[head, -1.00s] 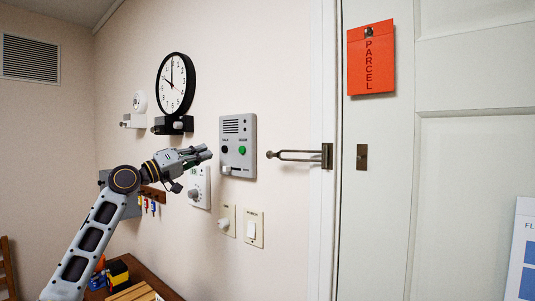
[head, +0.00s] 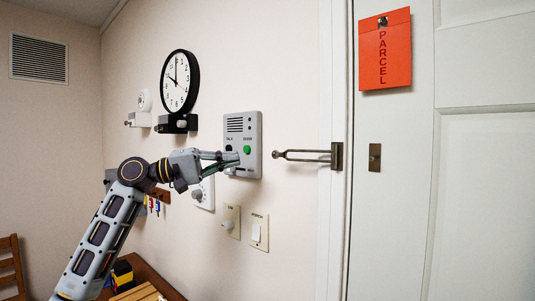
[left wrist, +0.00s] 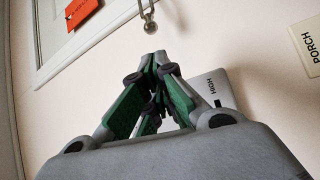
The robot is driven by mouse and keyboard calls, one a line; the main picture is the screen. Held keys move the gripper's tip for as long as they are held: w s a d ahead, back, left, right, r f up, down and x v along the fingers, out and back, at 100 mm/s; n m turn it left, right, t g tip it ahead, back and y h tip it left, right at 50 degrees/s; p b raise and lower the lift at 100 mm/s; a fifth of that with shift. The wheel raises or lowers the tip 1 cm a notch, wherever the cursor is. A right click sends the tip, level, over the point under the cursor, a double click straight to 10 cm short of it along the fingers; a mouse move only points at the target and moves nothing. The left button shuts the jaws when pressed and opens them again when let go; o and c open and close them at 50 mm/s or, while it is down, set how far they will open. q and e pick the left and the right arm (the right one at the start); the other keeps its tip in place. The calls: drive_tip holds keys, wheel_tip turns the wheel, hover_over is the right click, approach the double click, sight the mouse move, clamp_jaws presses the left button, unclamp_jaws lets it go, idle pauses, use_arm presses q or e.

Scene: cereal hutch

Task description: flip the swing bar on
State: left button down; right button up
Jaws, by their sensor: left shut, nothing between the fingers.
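The swing bar (head: 302,155) is a metal loop on a hinge plate on the door frame. It points left, away from the door, over the wall. A small plate (head: 375,157) sits on the door across from it. My left gripper (head: 236,160) is shut and empty, in front of the intercom panel, left of the bar's rounded end and apart from it. In the left wrist view the closed fingers (left wrist: 158,65) point up toward the bar's ball end (left wrist: 151,28), with a gap between. My right gripper is not in view.
The grey intercom (head: 254,125) with a green button is close behind my left gripper. A dial, a knob and a porch switch (head: 258,232) are below. A clock (head: 179,82) hangs upper left. An orange parcel tag (head: 385,50) hangs on the door.

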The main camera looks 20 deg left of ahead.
use_arm(q)
drive_tip(key=p+x, duration=0.2)
drive_tip(key=x, duration=0.8)
drive_tip(key=shift+p, duration=0.4)
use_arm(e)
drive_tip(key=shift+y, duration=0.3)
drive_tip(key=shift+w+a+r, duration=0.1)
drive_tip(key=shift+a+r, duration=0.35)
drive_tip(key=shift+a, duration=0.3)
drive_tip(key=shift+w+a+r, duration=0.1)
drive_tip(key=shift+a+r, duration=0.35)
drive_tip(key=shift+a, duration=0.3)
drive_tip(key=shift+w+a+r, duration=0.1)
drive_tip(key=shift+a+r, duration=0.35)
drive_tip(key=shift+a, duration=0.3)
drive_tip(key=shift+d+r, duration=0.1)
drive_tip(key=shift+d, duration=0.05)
